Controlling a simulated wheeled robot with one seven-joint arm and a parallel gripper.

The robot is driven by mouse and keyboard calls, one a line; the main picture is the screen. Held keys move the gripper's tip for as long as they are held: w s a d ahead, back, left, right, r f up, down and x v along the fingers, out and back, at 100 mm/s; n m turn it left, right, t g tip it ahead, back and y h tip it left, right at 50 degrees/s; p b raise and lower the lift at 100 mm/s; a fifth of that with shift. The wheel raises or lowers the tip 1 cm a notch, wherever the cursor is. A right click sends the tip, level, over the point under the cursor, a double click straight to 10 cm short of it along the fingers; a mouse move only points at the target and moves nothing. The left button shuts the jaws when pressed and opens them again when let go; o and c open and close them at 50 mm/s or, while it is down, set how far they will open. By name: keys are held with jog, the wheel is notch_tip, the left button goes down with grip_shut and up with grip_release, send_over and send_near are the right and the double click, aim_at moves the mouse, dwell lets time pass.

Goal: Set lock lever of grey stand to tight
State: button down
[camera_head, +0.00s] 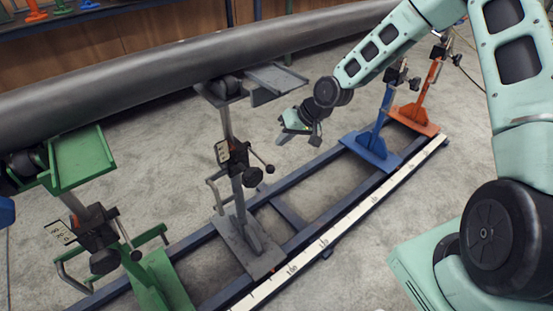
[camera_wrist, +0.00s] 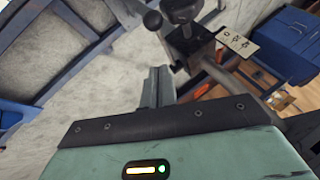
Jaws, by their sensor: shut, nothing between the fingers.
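The grey stand (camera_head: 228,125) stands upright mid-picture in the head view, on a flat grey foot. Its dark clamp block (camera_head: 237,158) carries a number plate, a large black hand knob (camera_head: 253,177) and a thin lever with a black ball end (camera_head: 269,168). My gripper (camera_head: 284,138) is right of the post, above and right of the ball end, apart from it. In the wrist view my shut, empty fingers (camera_wrist: 158,87) point toward a clamp block (camera_wrist: 190,45); the ball-ended lever (camera_wrist: 152,20) shows up and left of the fingertips.
A large grey pipe (camera_head: 130,70) runs above the stands. A green stand (camera_head: 80,160) is at left; a blue stand (camera_head: 375,145) and an orange stand (camera_head: 420,108) are at right. A dark blue floor rail (camera_head: 290,212) and a white scale (camera_head: 340,225) run between the stand feet.

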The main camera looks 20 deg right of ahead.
aim_at(259, 158)
notch_tip(259, 158, down, 6)
jog(key=a, duration=0.2)
jog(key=shift+s+a+r+b, duration=0.25)
jog(key=shift+s+a+b, duration=0.05)
jog(key=shift+s+b, duration=0.1)
notch_tip(259, 158, down, 7)
jog(key=t+y+b, duration=0.1)
jog(key=t+b, duration=0.2)
jog(key=b, duration=0.4)
jog(key=shift+n+t+y, duration=0.3)
jog(key=shift+n+t, duration=0.1)
jog(key=shift+s, duration=0.15)
